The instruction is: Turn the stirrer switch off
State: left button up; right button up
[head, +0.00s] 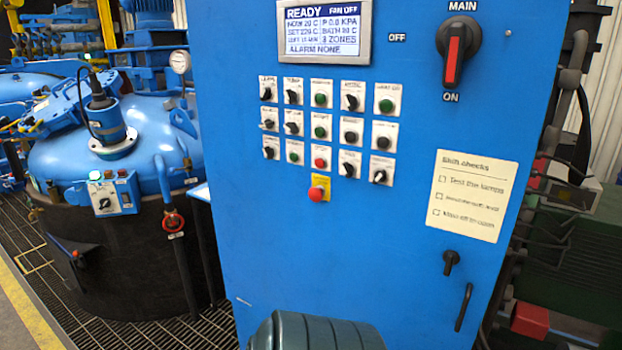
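A blue control cabinet (400,250) fills the middle of the head view. Its panel carries rows of small labelled black rotary switches (267,94), with green push buttons (320,99) and a red one (320,162) among them. The small labels are too blurred to read, so I cannot tell which switch is the stirrer switch. The switch knobs point at differing angles. The display (323,32) reads READY, FAN OFF and ALARM NONE. Neither of my grippers is in view.
A red-handled MAIN switch (456,60) points to ON at upper right. A red mushroom button (316,193) sits below the switches. A blue furnace vessel (70,150) stands left over grating. A dark teal ribbed rounded thing (315,333) shows in front, at the bottom.

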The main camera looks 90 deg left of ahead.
aim_at(106, 203)
jog(key=u, duration=2.15)
